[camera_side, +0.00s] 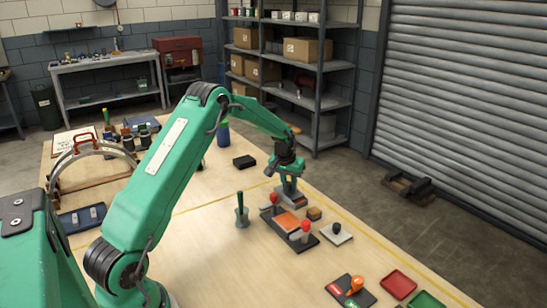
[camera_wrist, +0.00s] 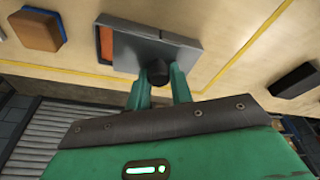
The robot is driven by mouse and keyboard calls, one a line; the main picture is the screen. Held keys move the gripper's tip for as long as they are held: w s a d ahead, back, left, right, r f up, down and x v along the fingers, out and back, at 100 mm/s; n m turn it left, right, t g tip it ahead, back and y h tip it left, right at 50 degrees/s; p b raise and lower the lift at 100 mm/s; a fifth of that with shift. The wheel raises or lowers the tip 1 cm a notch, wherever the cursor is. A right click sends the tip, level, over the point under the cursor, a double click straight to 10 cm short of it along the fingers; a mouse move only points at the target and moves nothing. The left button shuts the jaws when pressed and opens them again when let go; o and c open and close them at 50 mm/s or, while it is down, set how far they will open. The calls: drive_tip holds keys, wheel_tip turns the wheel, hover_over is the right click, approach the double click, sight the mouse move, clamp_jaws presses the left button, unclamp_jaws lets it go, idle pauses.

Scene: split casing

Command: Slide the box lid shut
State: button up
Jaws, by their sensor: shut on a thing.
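The box lid (camera_wrist: 135,48) is a grey plate with a dark knob (camera_wrist: 158,72). In the wrist view it covers most of the box, and a strip of the orange interior (camera_wrist: 106,42) shows at its left end. My gripper (camera_wrist: 160,88) has its two green fingers closed on the knob. The lid is mostly hidden by the gripper there.
Red-knobbed pieces (camera_side: 305,228) stand near the box by a dark board (camera_side: 302,244). A pale plate with a black knob (camera_side: 337,234) lies to the right, and a small brown block (camera_side: 314,213) is close by. A black block (camera_side: 244,162) lies behind left.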

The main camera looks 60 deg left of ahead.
sight(293, 193)
drive_tip(key=shift+s+d+f, duration=0.15)
drive_tip(key=shift+d+f, duration=0.1)
drive_tip(key=shift+d, duration=0.4)
drive_tip(key=shift+s+d+f, duration=0.1)
drive_tip(key=shift+d+f, duration=0.15)
drive_tip(key=shift+d, duration=0.4)
drive_tip(key=o, duration=0.6)
drive_tip(key=shift+d, duration=0.1)
drive_tip(key=shift+r, duration=0.2)
drive_tip(key=shift+w+r, duration=0.15)
drive_tip(key=shift+r, duration=3.45)
